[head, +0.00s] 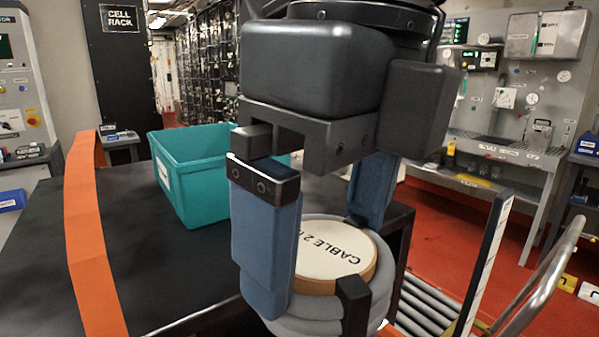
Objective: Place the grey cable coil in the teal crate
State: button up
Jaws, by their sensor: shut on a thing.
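The grey cable coil (310,325) has a pale round top disc marked "CABLE 2". It is between the two blue fingers of my gripper (332,240), low in the middle of the head view. My gripper is shut on the coil. Black upright brackets stand close around the coil at its right and front; I cannot tell whether they touch it. The teal crate (196,195) stands on the dark table to the left of my gripper and further back. My gripper hides the crate's right part, and I cannot see its floor.
An orange strip (82,230) runs along the left of the dark table (150,270). The table in front of the crate is clear. A roller conveyor (430,305) and a curved metal rail (540,275) are at the right. A grey workbench (495,150) stands behind.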

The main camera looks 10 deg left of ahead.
jog(key=w+d+f+n, duration=0.5)
jog(key=d+f+n, duration=0.3)
jog(key=f, duration=0.7)
jog(key=w+d+f+n+g, duration=0.1)
jog(key=w+d+f+n, duration=0.3)
jog(key=f, duration=1.1)
jog(key=w+d+f+n+g+h, duration=0.1)
jog(key=w+d+f+n, duration=0.4)
jog(key=d+f+n, duration=0.6)
notch_tip(320, 180, down, 5)
jog(key=shift+w+d+r+n, duration=0.2)
jog(key=shift+w+d+n, duration=0.15)
jog(key=shift+d, duration=0.7)
